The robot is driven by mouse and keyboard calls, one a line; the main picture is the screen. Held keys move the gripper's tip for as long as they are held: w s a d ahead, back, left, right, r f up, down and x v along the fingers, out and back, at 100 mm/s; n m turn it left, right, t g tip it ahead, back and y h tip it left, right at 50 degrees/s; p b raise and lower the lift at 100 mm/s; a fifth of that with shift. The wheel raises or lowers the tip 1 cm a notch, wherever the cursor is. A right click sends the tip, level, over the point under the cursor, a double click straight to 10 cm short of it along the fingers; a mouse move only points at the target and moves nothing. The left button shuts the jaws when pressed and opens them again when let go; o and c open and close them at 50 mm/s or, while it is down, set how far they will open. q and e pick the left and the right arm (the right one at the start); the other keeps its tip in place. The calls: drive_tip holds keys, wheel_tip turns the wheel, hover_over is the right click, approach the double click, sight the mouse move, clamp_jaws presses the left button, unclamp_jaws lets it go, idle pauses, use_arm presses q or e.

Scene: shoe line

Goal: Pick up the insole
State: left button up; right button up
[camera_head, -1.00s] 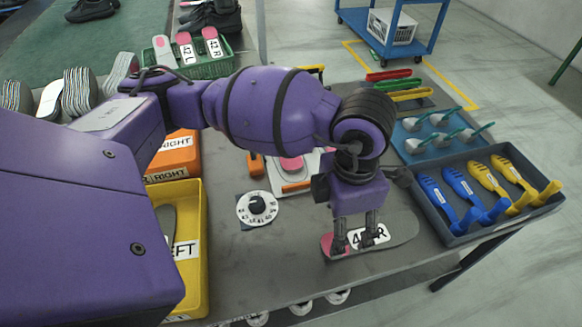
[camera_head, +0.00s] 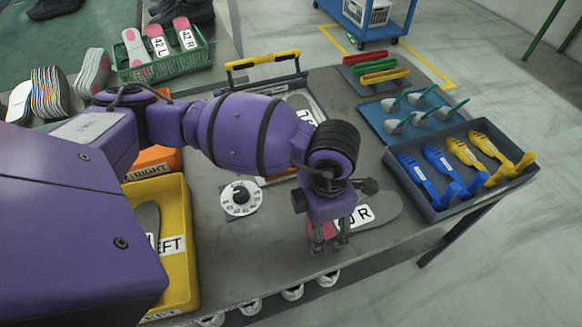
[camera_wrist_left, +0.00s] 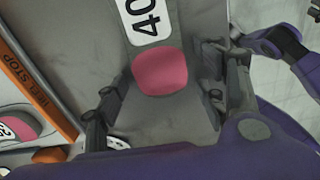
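A grey insole (camera_head: 386,208) with a pink heel pad and a white label, seemingly "40 R", lies flat on the grey table near its front edge. In the wrist view its pink pad (camera_wrist_left: 160,72) and part of the label show at the middle. My left gripper (camera_head: 331,246) points down at the heel end. In the wrist view its two fingers (camera_wrist_left: 168,108) stand wide apart, one on each side of the heel, with gaps to it. It is open and empty. The head view hides part of the heel behind the gripper.
A yellow bin (camera_head: 185,250) and an orange bin (camera_head: 150,160) stand left. A round white dial (camera_head: 241,201) lies left of the gripper. A dark tray (camera_head: 440,207) of blue and yellow tools stands right. A green basket (camera_head: 165,66) of insoles stands at the back.

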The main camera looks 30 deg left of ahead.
use_arm(q)
drive_tip(key=shift+w+r, duration=0.1)
drive_tip(key=c, duration=0.8)
drive_tip(key=shift+c, duration=0.3)
drive_tip(key=shift+r, duration=0.15)
